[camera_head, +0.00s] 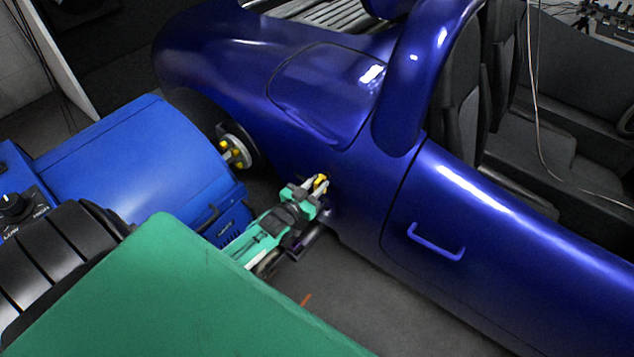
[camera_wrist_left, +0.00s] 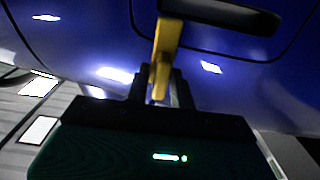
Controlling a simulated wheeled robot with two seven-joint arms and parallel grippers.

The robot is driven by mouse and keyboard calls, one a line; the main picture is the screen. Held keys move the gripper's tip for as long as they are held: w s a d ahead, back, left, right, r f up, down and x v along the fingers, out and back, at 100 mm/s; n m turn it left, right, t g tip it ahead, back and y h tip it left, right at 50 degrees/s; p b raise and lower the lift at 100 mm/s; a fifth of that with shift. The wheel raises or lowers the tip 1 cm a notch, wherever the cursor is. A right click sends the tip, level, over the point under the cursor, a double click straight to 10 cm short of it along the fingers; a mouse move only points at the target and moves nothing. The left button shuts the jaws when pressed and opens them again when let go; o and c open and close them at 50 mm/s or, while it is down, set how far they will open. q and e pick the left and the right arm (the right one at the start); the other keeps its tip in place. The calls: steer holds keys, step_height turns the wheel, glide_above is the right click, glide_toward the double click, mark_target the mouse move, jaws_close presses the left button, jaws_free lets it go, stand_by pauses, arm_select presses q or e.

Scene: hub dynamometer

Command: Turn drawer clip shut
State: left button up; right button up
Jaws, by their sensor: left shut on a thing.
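My left gripper (camera_head: 319,186) reaches to the lower side of the dark blue car body (camera_head: 350,190). It is shut on a small yellow clip (camera_head: 321,180). In the left wrist view the yellow clip (camera_wrist_left: 166,45) stands nearly upright, with its lower end between my dark fingers (camera_wrist_left: 161,88). Its upper end lies near a black bar-like part (camera_wrist_left: 225,12) on the blue panel. I cannot tell how far the clip is turned. The drawer cannot be made out clearly. My right gripper is out of view.
A blue dynamometer unit (camera_head: 140,155) stands left of my left arm, facing the wheel hub (camera_head: 235,152) with yellow nuts. A blue door handle (camera_head: 436,243) sticks out to the right. Grey floor (camera_head: 350,300) is clear below the car's side.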

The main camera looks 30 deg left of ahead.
arm_select(q)
steer(key=shift+f+n, duration=0.1)
steer(key=shift+n, duration=0.2)
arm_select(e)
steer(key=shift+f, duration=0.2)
arm_select(q)
steer(key=o, duration=0.7)
steer(key=shift+o, duration=0.2)
steer(key=shift+s, duration=0.5)
steer(key=s+a, duration=0.1)
steer(key=s, duration=1.2)
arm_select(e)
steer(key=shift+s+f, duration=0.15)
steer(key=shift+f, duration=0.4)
arm_select(q)
steer(key=shift+w, duration=0.1)
